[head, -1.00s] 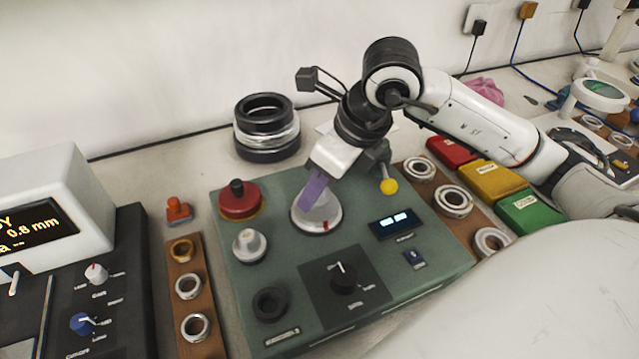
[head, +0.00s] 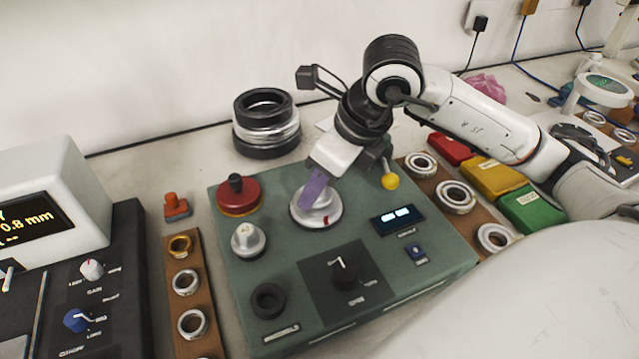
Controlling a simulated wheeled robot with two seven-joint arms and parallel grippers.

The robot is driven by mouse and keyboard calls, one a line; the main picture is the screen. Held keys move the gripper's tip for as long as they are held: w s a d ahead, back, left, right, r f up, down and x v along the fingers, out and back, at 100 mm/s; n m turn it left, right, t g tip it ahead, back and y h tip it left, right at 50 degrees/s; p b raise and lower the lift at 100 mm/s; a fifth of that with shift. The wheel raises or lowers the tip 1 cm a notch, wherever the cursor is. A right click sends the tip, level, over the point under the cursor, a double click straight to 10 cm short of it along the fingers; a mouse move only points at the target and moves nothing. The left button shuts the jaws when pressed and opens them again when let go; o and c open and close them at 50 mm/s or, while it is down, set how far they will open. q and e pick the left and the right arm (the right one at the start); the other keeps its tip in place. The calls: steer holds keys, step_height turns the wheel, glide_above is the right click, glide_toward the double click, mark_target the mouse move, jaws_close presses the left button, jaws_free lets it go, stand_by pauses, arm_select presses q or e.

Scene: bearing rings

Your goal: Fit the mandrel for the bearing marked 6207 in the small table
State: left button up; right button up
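A round silver table (head: 329,216) with a red mark sits on the green tester box (head: 237,330). A pale grey stepped piece, which looks like a mandrel (head: 325,198), stands on it. My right gripper (head: 316,189) reaches down from above, with a purple finger against or just in front of this piece. The other finger is hidden, so its grip is unclear. Another pale stepped mandrel (head: 248,238) stands on the box at left, and an empty black socket (head: 268,299) is at the front left. No 6207 marking is readable. My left gripper is out of view.
Bearing rings (head: 186,284) lie on a brown board at left, more rings (head: 456,196) at right. Red, yellow and green bins (head: 532,208) stand right. A red knob (head: 238,195), display (head: 397,220) and yellow-ball lever (head: 390,181) surround the silver table. Stacked black rings (head: 266,123) stand behind.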

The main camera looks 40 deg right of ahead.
steer(key=shift+f+b, duration=0.1)
steer(key=shift+b, duration=0.2)
stand_by(0.5)
steer(key=o, duration=1.4)
